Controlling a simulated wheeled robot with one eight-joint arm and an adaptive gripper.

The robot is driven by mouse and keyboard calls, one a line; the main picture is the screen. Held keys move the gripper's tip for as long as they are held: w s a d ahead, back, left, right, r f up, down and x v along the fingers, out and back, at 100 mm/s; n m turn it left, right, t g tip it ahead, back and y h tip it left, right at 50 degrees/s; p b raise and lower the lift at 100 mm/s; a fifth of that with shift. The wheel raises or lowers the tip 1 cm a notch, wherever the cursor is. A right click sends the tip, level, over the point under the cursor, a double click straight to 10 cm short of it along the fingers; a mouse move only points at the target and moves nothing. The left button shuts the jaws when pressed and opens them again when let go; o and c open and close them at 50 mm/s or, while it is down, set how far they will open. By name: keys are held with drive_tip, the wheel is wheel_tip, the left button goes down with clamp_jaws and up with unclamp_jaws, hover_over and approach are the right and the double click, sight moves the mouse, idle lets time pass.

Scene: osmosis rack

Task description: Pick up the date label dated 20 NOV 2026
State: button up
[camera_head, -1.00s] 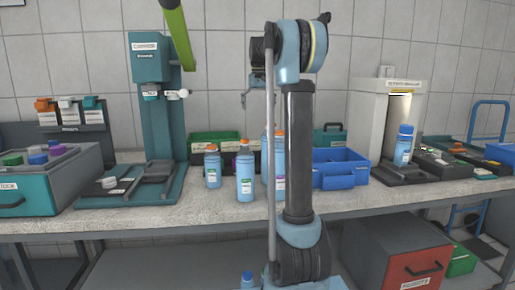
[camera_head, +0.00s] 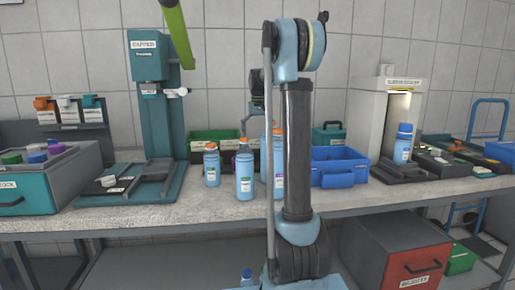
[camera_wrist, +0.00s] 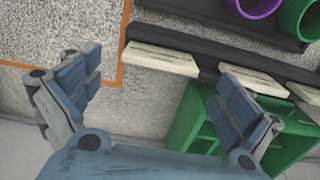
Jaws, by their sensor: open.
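My gripper (camera_wrist: 158,76) is open and empty in the wrist view, its two fingers spread apart. A pale, blank-looking plate (camera_wrist: 161,58), possibly a date label, lies along a dark strip just beyond the gap between the fingertips. Similar pale plates (camera_wrist: 250,78) (camera_wrist: 303,92) sit farther right, one close to the right finger. No date can be read on any of them, so I cannot tell which is 20 NOV 2026. In the head view my gripper is small and partly hidden by my arm, above the bench behind the bottles.
A green slotted bin (camera_wrist: 190,125) lies under the right finger; purple (camera_wrist: 240,6) and green (camera_wrist: 298,15) round items are at the top right. In the head view, blue bottles (camera_head: 244,178) stand in front, with a blue bin (camera_head: 340,168) to the right and the capper (camera_head: 150,65) left.

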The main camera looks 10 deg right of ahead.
sight(258, 140)
drive_tip(key=shift+f, duration=1.95)
drive_tip(key=shift+c, duration=0.3)
drive_tip(key=c, duration=1)
drive_tip(key=shift+r, duration=0.15)
